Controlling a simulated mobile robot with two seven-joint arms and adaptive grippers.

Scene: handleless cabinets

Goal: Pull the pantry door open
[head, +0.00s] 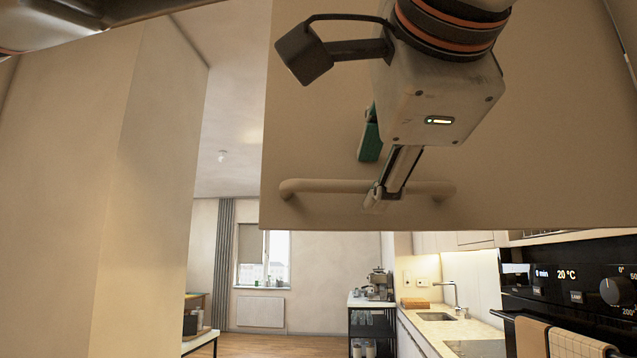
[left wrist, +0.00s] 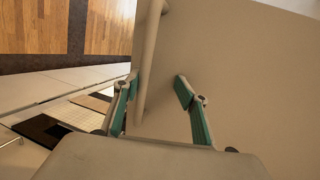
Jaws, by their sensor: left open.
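The pantry door (head: 560,130) is a broad, plain beige panel across the upper right of the head view; it also fills the right of the left wrist view (left wrist: 250,80). Its bar handle (head: 325,186) runs level near the panel's lower edge. My left gripper (head: 378,172) is at the middle of this bar, its fingers apart. In the left wrist view the bar (left wrist: 150,50) passes between the green-padded fingers, closer to the left one. I cannot tell whether a finger touches it. My right gripper is not in view.
A pale wall (head: 150,170) stands at the left. Below the door are a counter with a sink (head: 435,316), a black oven (head: 570,285) with hanging towels, and a dark shelf cart (head: 372,325). Open wooden floor (head: 270,345) lies farther back.

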